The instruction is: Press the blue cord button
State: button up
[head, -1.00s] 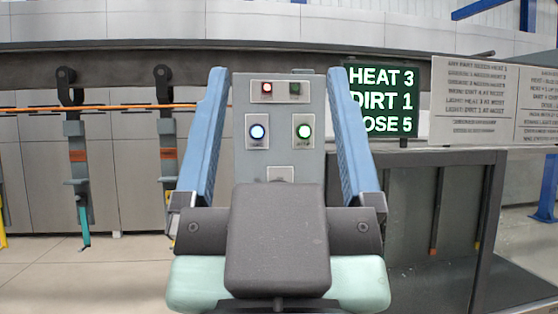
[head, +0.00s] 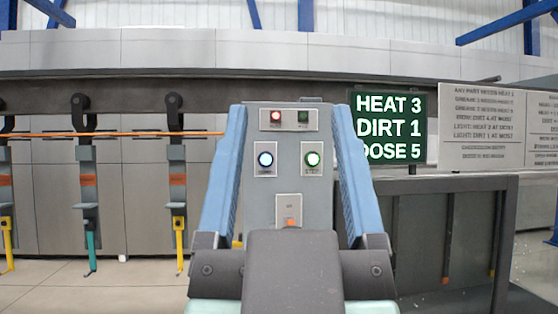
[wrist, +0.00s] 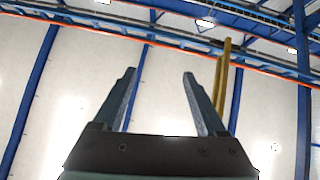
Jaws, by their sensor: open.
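A grey control panel (head: 289,185) stands upright ahead in the head view. It has a blue-lit button (head: 265,159) on the left and a green-lit button (head: 312,159) on the right. Small lettering under the buttons is unreadable. My gripper (head: 288,108) is open and empty, its two blue fingers pointing up on either side of the panel in the picture. The gripper's dark body covers the panel's lower part. I see no contact with the blue button. The wrist view shows the open fingers (wrist: 158,78) against the wall and ceiling, without the panel.
A red lamp (head: 276,115) and a dark green lamp (head: 304,116) top the panel; an orange switch (head: 291,222) sits below. An orange cord (head: 120,134) runs past hanging hooks (head: 82,120) at left. A display (head: 389,127) and dark enclosure (head: 425,240) stand right.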

grip_shut()
dwell(1.4)
